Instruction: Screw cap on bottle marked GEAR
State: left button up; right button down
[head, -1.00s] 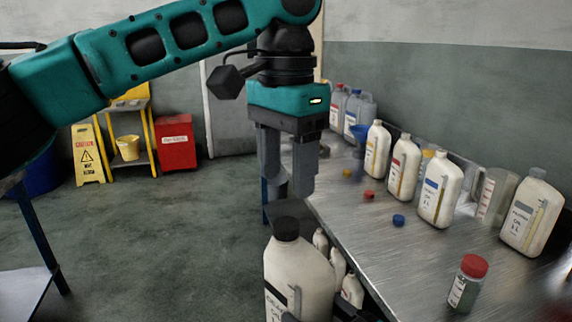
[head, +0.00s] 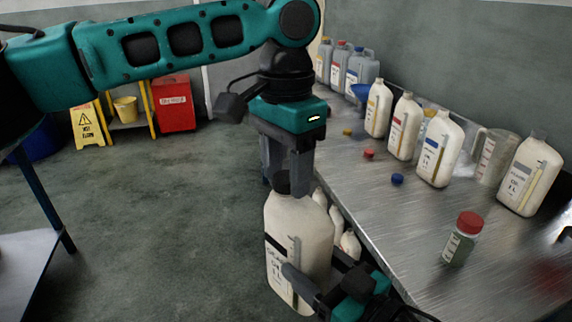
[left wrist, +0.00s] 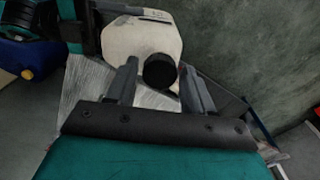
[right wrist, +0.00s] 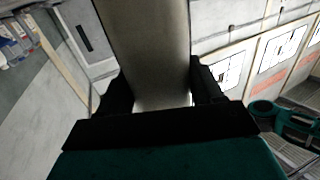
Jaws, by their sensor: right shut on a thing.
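A white bottle (head: 300,235) with a black label stripe stands upright off the table, in the lower middle of the head view; its label text is too blurred to read surely. A black cap (head: 282,181) sits at its neck; how tightly it is seated I cannot tell. My right gripper (head: 312,285) is shut on the bottle's lower body, which also fills the right wrist view (right wrist: 148,50). My left gripper (head: 289,180) points down over the bottle. In the left wrist view its fingers are open, one on each side of the black cap (left wrist: 160,72).
A metal table (head: 390,225) on the right holds several white bottles (head: 438,150), a clear jug (head: 493,155) and a red-capped jar (head: 462,238). Loose blue (head: 397,179), red (head: 368,153) and yellow (head: 347,132) caps lie on it. Smaller white bottles (head: 350,245) show behind the held bottle.

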pick_arm(q)
jog(key=c, duration=0.9)
jog(key=o, duration=1.2)
jog(key=shift+o, duration=0.2)
notch_tip(320, 180, up, 12)
